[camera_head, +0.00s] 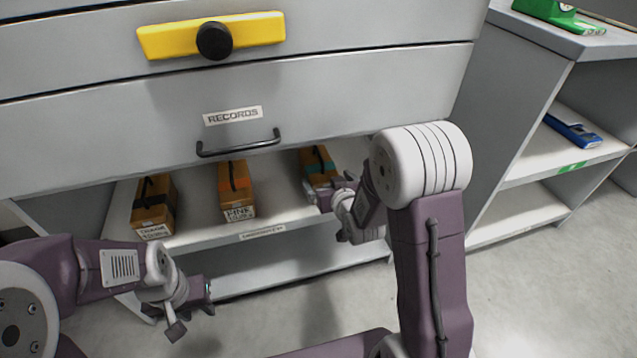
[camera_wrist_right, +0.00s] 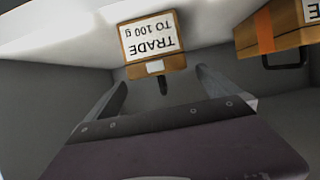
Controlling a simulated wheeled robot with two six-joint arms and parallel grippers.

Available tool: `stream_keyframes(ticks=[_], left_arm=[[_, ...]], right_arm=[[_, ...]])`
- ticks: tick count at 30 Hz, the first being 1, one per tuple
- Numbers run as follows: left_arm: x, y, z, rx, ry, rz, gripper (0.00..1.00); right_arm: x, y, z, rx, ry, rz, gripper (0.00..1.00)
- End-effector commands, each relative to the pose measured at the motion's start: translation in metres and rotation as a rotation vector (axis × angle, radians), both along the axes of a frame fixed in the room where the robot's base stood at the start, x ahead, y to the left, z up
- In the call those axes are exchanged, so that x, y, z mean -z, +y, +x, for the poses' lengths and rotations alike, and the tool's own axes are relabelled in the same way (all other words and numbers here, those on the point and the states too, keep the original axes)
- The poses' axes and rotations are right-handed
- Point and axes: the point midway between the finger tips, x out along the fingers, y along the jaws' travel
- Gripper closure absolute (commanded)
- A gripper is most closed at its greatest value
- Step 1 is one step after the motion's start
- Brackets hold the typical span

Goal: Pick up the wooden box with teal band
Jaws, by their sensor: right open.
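The wooden box with the teal band (camera_head: 311,157) sits at the right of the row on the open shelf, with a dark handle on top. My right gripper (camera_head: 328,191) is at its front end and hides part of it. In the right wrist view my right gripper (camera_wrist_right: 160,88) is open, its fingers to either side of a gap. The labelled end of a wooden box (camera_wrist_right: 153,43), reading "TRADE TO 100 g" upside down, lies ahead of that gap; no band shows there. My left gripper (camera_head: 203,291) hangs low, in front of the shelf and away from the boxes; its jaw state is unclear.
An orange-banded box (camera_head: 236,181) stands left of the teal one and shows in the wrist view (camera_wrist_right: 280,30). A dark-banded box (camera_head: 154,206) is further left. A grey drawer (camera_head: 330,100) marked "RECORDS" overhangs the shelf (camera_head: 275,222). Another shelf unit stands right.

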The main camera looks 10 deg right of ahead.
Motion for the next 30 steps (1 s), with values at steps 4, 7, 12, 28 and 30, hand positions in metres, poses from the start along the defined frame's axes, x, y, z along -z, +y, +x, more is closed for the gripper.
stream_keyframes(ticks=[4,7,12,28,30], left_arm=[[0.016,0.0,0.0,0.0,0.0,0.0,0.64],[0.022,0.0,0.0,0.0,0.0,0.0,0.64],[0.025,0.0,0.0,0.0,0.0,0.0,0.64],[0.058,0.0,0.0,0.0,0.0,0.0,0.64],[0.058,0.0,0.0,0.0,0.0,0.0,0.64]], right_arm=[[0.012,0.001,0.02,0.0,-0.002,0.0,0.0],[0.016,0.001,0.031,0.0,0.0,0.0,0.0],[0.018,0.001,0.037,0.0,0.001,0.0,0.0],[0.039,0.001,0.081,0.0,0.002,0.0,0.0],[0.039,0.001,0.081,0.0,0.002,0.0,0.14]])
